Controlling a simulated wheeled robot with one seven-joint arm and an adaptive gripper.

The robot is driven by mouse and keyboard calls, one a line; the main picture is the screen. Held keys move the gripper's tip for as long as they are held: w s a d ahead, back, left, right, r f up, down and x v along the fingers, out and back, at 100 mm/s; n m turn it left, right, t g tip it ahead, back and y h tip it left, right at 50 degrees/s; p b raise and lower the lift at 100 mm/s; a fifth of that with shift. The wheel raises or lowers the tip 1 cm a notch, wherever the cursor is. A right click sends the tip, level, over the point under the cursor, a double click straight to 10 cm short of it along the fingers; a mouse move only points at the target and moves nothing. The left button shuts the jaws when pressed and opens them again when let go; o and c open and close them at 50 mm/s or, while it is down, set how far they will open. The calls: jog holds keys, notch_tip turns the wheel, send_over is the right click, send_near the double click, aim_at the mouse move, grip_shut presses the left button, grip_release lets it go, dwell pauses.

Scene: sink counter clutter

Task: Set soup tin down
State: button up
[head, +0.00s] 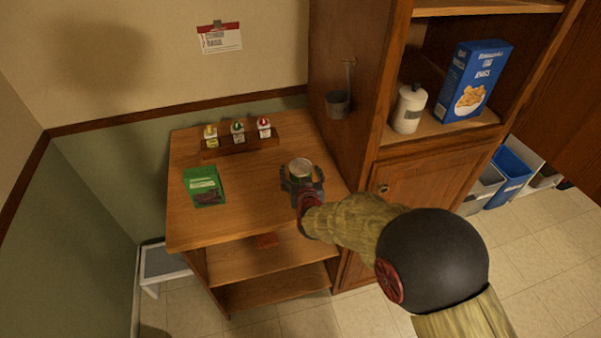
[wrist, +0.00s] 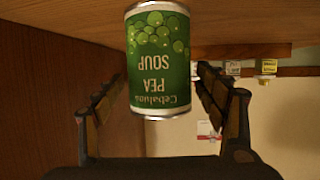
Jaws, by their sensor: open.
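The soup tin (head: 300,168) stands upright on the wooden cart's top (head: 252,193), near its right side. In the wrist view the picture is upside down, and the green tin (wrist: 160,60) shows a "Pea Soup" label with its base at the wooden top. My gripper (head: 302,182) is open at the tin's near side. In the wrist view the fingers of my gripper (wrist: 162,78) are spread on either side of the tin, with a visible gap on each side. The gripper partly hides the tin's lower part in the head view.
A wooden rack (head: 240,146) with three small bottles stands at the back. A tall wooden cabinet (head: 340,60) with a hanging metal cup (head: 338,104) borders the right. The middle of the top is clear.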

jog(key=shift+s+r, duration=0.25)
jog(key=shift+r, duration=0.1)
jog(key=p+v, duration=0.3)
jog(key=v, duration=0.8)
jog(key=s+d+r+g, duration=0.2)
jog(key=s+d+r, duration=0.1)
jog(key=r, duration=0.4)
jog(key=s+d+r+g, duration=0.2)
jog(key=s+d+r, duration=0.15)
jog(key=r, duration=0.25)
jog(key=s+d+r+g, duration=0.1)
jog(key=s+d, duration=0.2)
jog(key=s, duration=0.4)
jog(key=s+d+r+m+g+h, duration=0.1)
jog(key=s+d+r, duration=0.1)
jog(key=s+d, duration=0.2)
jog(key=s+d+r+g+h, duration=0.1)
jog(key=s+d, duration=0.3)
jog(key=s, duration=0.6)
jog(key=shift+d+r+m+g, duration=0.2)
jog(key=shift+r+m+g, duration=0.1)
jog(key=shift+r+g, duration=0.3)
jog(key=shift+b, duration=0.3)
